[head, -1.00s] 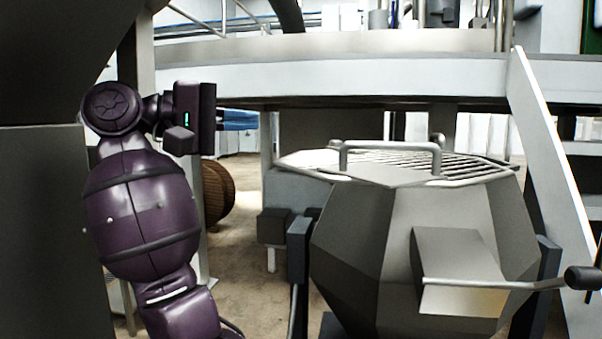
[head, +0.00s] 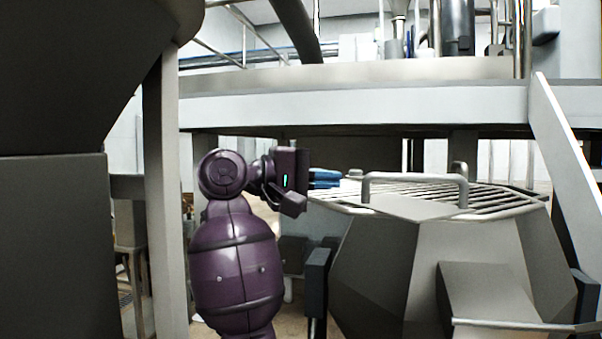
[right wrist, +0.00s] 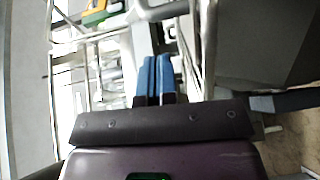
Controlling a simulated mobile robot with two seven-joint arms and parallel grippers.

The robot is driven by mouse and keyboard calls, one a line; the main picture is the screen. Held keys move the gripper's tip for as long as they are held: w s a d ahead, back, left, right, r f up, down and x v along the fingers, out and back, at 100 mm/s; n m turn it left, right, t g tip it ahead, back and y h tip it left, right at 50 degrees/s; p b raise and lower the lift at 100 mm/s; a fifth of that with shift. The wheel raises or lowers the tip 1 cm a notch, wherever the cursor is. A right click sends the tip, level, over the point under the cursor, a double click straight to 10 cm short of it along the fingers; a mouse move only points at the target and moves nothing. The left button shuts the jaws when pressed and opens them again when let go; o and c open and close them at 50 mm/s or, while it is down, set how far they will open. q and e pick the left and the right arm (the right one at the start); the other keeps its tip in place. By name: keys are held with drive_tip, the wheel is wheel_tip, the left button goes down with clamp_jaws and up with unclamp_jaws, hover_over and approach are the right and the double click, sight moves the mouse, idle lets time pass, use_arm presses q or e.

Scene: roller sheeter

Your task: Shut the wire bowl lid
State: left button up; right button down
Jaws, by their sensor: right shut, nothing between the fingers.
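The wire bowl lid (head: 508,201) is a flat metal grille with a bent tube handle (head: 415,178). It lies level across the top of the grey faceted bowl (head: 385,262) at the right of the head view. My right gripper (head: 325,178) is at the bowl's left side, its blue fingers together and pointing right, close to the left edge of the lid. I cannot tell whether they touch it. In the right wrist view the blue fingers (right wrist: 155,80) lie side by side with nothing between them. My left gripper is not in view.
A light metal platform beam (head: 350,105) runs behind the bowl. A sloping white rail (head: 562,140) stands at the right. A grey post (head: 166,200) and a large dark machine body (head: 55,240) are at the left. A box (head: 488,295) juts from the bowl's front.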

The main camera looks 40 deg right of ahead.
sight(345, 204)
drive_tip(key=s, duration=0.1)
drive_tip(key=s+d, duration=0.1)
drive_tip(key=shift+s, duration=0.3)
drive_tip(key=shift+s+d+f, duration=0.1)
drive_tip(key=shift+d, duration=0.1)
